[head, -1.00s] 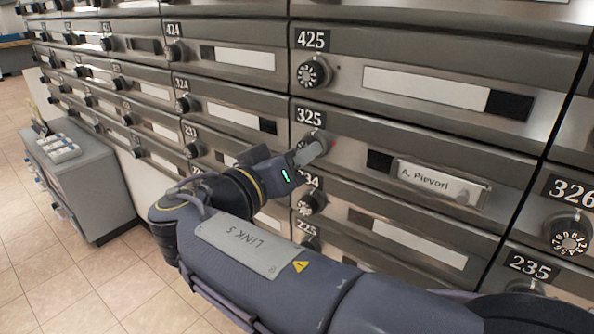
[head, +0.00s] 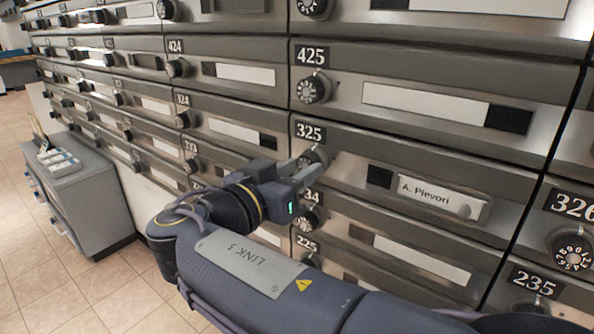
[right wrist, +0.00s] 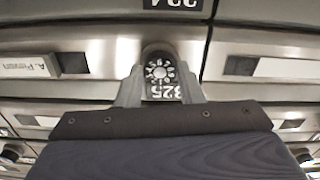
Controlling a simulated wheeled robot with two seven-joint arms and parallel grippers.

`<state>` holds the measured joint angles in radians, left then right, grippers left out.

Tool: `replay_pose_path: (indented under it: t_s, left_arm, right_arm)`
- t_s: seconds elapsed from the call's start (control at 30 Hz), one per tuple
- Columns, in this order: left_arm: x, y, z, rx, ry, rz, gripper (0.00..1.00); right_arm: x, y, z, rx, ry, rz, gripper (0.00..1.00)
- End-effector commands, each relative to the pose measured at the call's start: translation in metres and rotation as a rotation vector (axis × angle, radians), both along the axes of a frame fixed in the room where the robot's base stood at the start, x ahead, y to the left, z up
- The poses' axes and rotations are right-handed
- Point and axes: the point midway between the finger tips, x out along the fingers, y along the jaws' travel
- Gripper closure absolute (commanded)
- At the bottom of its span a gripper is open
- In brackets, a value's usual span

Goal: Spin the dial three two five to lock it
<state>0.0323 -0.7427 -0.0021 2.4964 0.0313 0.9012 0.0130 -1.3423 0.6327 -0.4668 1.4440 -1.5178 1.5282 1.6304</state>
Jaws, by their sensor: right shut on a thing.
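The 325 dial (head: 316,154) is a small dark knob at the left end of its mailbox door, below the 325 number plate (head: 310,132). My right gripper (head: 311,162) comes in from the lower left and is shut on this dial. In the right wrist view the dial (right wrist: 160,72) shows its white numbered face, with the two fingers of my right gripper (right wrist: 160,84) on either side. The 325 door (head: 420,160) sits flush and carries an A. Pievori name card (head: 440,196). The dial's set number cannot be read. My left gripper is not in view.
Similar doors with dials surround it: the 425 dial (head: 313,88) above, another dial (head: 309,218) close below, and the 326 dial (head: 572,250) at the right. A grey cabinet (head: 85,200) stands at the left on open tiled floor (head: 40,250).

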Motion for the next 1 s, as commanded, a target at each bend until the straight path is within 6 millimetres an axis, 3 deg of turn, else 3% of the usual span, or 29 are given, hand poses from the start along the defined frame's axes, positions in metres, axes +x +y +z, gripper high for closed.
replay_pose_path:
  t_s: [0.2, 0.23, 0.37, 0.73, 1.0]
  left_arm:
    - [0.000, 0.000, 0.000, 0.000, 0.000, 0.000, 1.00]
    - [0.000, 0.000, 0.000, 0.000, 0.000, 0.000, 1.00]
    - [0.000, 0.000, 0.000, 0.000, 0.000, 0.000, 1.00]
    - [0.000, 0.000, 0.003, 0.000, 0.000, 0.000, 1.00]
    - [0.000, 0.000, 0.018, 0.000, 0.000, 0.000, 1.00]
  right_arm:
    - [0.000, 0.000, -0.001, -0.001, 0.003, 0.000, 0.89]
    - [0.000, 0.000, -0.001, -0.001, 0.003, 0.000, 0.62]
    - [0.000, 0.000, -0.001, -0.002, 0.003, 0.000, 0.45]
    - [-0.005, 0.004, 0.001, -0.001, 0.001, 0.002, 0.44]
    - [-0.041, 0.030, 0.002, -0.004, 0.001, 0.003, 0.44]
